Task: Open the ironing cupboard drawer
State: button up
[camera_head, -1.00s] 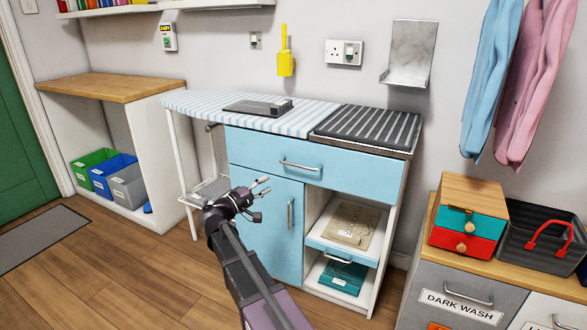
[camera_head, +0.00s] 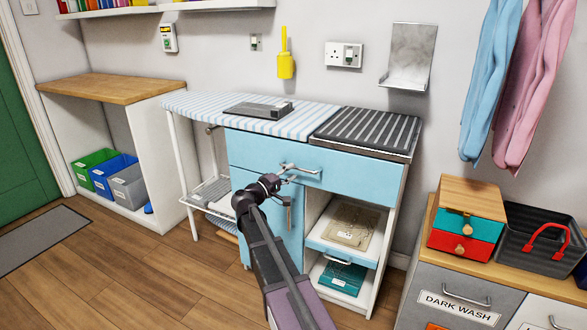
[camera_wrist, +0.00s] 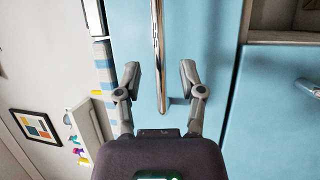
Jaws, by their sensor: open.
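The ironing cupboard (camera_head: 388,212) has a light blue drawer front (camera_head: 350,176) under its top, and the drawer looks shut. Its silver bar handle (camera_head: 306,171) runs across the drawer front. My gripper (camera_head: 287,174) is open at the left part of this handle. In the wrist view, the handle (camera_wrist: 158,45) runs between the two open fingers of my gripper (camera_wrist: 160,72), with the blue drawer front behind. I cannot tell whether the fingers touch the handle. My arm covers much of the blue door (camera_head: 268,195) below.
A striped ironing surface (camera_head: 205,108) with a flat grey item (camera_head: 258,110) and a ribbed dark panel (camera_head: 368,130) top the cupboard. Open shelves (camera_head: 345,228) are at lower right. A grey laundry unit (camera_head: 420,275) stands to the right.

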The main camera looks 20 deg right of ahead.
aim_at(297, 168)
jog(key=shift+x, duration=1.6)
